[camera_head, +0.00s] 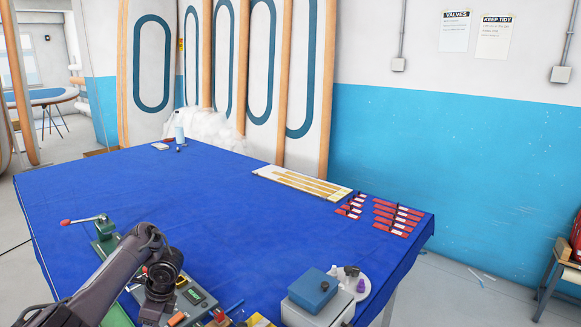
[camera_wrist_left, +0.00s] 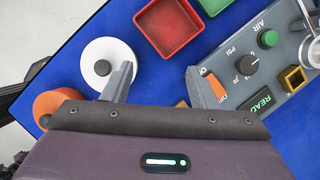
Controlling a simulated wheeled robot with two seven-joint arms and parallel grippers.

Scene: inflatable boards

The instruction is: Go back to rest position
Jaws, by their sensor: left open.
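My left arm (camera_head: 125,265) reaches in from the lower left over the near edge of the blue-covered table (camera_head: 160,205). In the left wrist view my left gripper (camera_wrist_left: 160,86) has its two fingers spread apart with nothing held between them. One finger overlaps the edge of a white round disc (camera_wrist_left: 108,52). The other is beside a grey air panel (camera_wrist_left: 255,75) with a dial, a green knob and an orange switch. My right gripper is in neither view.
A red square tray (camera_wrist_left: 168,27) and an orange disc (camera_wrist_left: 52,103) lie near the gripper. A grey box with a blue top (camera_head: 312,290) stands at the near right. Red-and-white pieces (camera_head: 397,217) and a pale board with strips (camera_head: 300,184) lie farther back. The table's middle is clear.

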